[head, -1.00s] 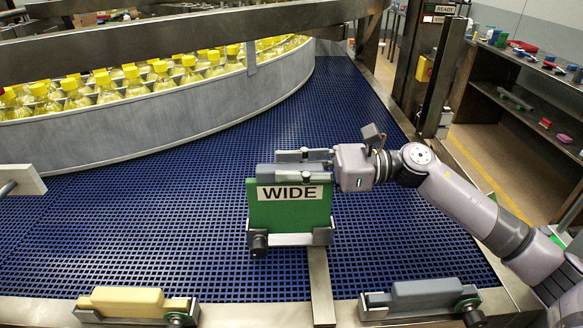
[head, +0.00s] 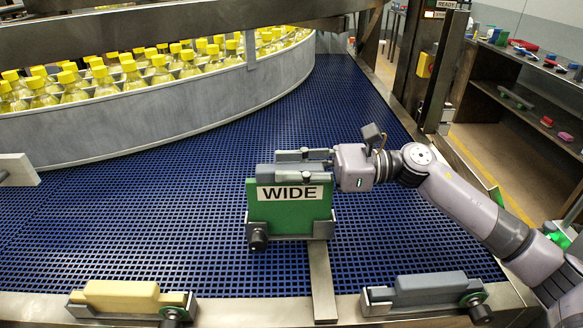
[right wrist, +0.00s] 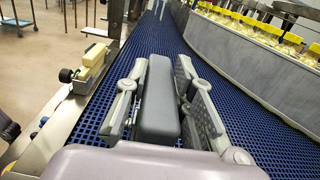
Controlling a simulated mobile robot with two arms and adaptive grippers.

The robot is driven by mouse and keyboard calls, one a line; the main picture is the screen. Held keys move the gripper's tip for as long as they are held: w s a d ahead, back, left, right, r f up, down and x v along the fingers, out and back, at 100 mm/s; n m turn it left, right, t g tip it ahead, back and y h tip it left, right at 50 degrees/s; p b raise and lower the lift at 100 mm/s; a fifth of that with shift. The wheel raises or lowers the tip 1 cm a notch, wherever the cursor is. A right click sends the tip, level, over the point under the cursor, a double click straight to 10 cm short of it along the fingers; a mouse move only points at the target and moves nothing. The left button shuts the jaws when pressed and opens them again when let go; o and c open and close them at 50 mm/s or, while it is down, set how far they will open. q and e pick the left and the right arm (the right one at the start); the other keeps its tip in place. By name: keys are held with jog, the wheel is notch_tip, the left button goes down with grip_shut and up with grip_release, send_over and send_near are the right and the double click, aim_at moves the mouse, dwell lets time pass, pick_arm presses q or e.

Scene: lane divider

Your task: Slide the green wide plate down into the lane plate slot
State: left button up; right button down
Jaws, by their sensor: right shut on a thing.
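The green plate (head: 289,212), labelled WIDE, stands upright above the blue belt, with a grey grip bar (head: 265,173) along its top. Its lower part sits in the metal slot bracket (head: 287,229), between the bracket's ends. The bracket has a black knob at its left and hides the plate's bottom edge, so I cannot tell whether it is fully seated. My right gripper (head: 303,164) comes in from the right and is shut on the grip bar. In the right wrist view the bar (right wrist: 159,100) lies between both fingers. My left gripper is out of view.
A metal strip (head: 322,285) runs from the bracket to the front rail. Brackets with a yellow block (head: 122,294) and a grey block (head: 430,288) sit on the front rail. A curved wall (head: 160,118) with bottles stands behind. Open belt lies left of the plate.

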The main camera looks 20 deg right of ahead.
jog(key=shift+f, duration=0.2)
jog(key=c, duration=1.3)
grip_release()
jog(key=shift+c, duration=0.2)
jog(key=shift+o, duration=0.2)
jog(key=v, duration=0.7)
jog(key=shift+s+d+r, duration=0.1)
jog(key=shift+d, duration=0.15)
